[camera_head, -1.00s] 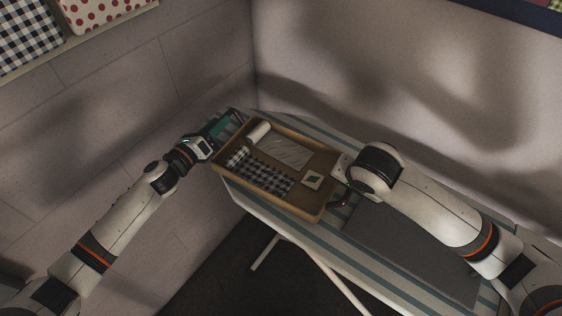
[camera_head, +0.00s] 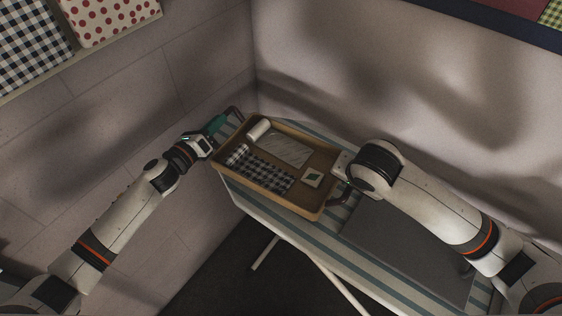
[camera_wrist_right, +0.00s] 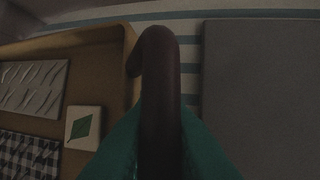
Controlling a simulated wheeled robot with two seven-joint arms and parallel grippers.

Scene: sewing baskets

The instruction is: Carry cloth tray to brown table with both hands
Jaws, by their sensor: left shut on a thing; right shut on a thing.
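The cloth tray (camera_head: 320,207) is a tan, shallow tray over the striped ironing board. It holds a black-and-white checked cloth (camera_head: 266,172), a grey patterned cloth (camera_head: 284,150), a white roll (camera_head: 258,130) and a small white card with a green leaf (camera_head: 312,178). My left gripper (camera_head: 222,124) is at the tray's far left end, shut on its handle. My right gripper (camera_head: 345,190) is at the right end, largely behind my wrist. In the right wrist view its teal fingers are around the dark brown handle (camera_wrist_right: 160,80). No brown table is identifiable.
The striped ironing board (camera_head: 300,227) stands on white legs (camera_head: 335,280) in a wall corner. A flat grey panel (camera_head: 410,250) lies on its right part. A shelf with checked (camera_head: 30,50) and red-dotted boxes (camera_head: 115,18) is at upper left.

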